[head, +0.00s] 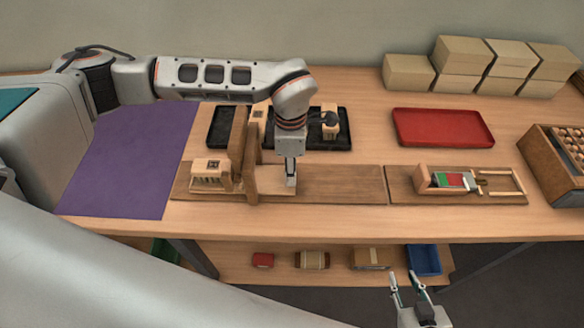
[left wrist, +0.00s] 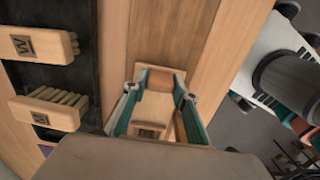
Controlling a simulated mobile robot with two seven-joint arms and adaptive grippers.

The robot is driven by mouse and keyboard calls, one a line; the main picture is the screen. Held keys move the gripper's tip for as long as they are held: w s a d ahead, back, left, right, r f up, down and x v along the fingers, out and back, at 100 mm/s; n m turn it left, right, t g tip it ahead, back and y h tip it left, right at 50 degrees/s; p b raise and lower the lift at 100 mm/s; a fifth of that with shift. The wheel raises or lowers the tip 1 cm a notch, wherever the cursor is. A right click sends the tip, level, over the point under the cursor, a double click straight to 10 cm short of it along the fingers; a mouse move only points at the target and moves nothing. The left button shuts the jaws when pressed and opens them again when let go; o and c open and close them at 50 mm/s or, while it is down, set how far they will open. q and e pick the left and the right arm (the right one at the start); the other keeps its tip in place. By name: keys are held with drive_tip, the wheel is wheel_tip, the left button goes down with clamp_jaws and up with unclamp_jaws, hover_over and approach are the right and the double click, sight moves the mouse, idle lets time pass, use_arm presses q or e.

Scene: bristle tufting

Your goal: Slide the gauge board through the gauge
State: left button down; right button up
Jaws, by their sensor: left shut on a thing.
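The gauge (head: 251,165) has upright wooden posts on a long brown wooden base (head: 335,183). A brush block (head: 210,166) with a dark mark and pale bristles stands on the base just left of the posts. My left gripper (head: 290,184) points down just right of the posts, shut on a thin pale wooden piece (head: 270,191), apparently the gauge board, low over the base. In the left wrist view the teal fingers of this gripper (left wrist: 157,108) close around wood; the held part is mostly hidden. My right gripper (head: 405,284) is open and empty in front of the table.
Black trays with marked brush blocks (head: 330,121) lie behind the gauge. A red tray (head: 442,127), cardboard boxes (head: 465,62), a wooden fixture with a green and red plate (head: 455,180) and a brown crate (head: 555,165) are to the right. A purple mat (head: 130,160) lies left.

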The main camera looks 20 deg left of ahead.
sight(275, 179)
use_arm(q)
drive_tip(key=a, duration=0.2)
drive_tip(key=s+a, duration=0.1)
drive_tip(key=a, duration=0.1)
drive_tip(key=shift+a+p, duration=0.1)
drive_tip(key=shift+p, duration=0.2)
drive_tip(key=c, duration=1.6)
unclamp_jaws()
wheel_tip(275, 179, up, 12)
drive_tip(key=shift+r, duration=0.1)
drive_tip(key=shift+s, duration=0.1)
